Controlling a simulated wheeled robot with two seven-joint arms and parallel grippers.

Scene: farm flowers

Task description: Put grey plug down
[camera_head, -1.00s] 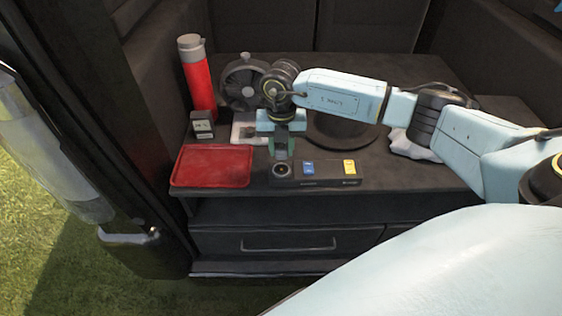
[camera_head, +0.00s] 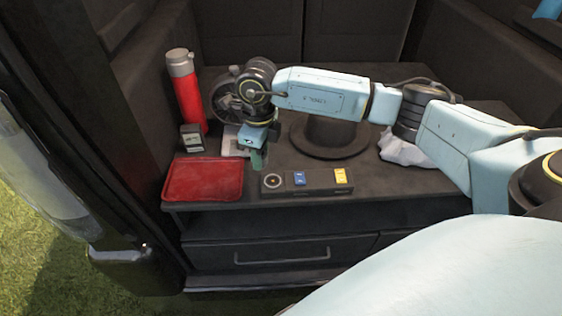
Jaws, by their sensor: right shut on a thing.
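My right gripper (camera_head: 258,160) points down over the dark worktop, just up and left of the round socket (camera_head: 272,182) on the small black panel. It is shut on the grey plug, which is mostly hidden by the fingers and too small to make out. The green fingertips lie beside the right edge of the red tray (camera_head: 203,161). I cannot tell how high they are above the worktop. My left gripper is not in view.
The panel also carries a blue block (camera_head: 299,178) and a yellow block (camera_head: 341,176). A red flask (camera_head: 190,98), a small dark box (camera_head: 192,138), a fan (camera_head: 226,92), a black hat (camera_head: 329,152) and a white cloth (camera_head: 403,153) stand around. The red tray is empty.

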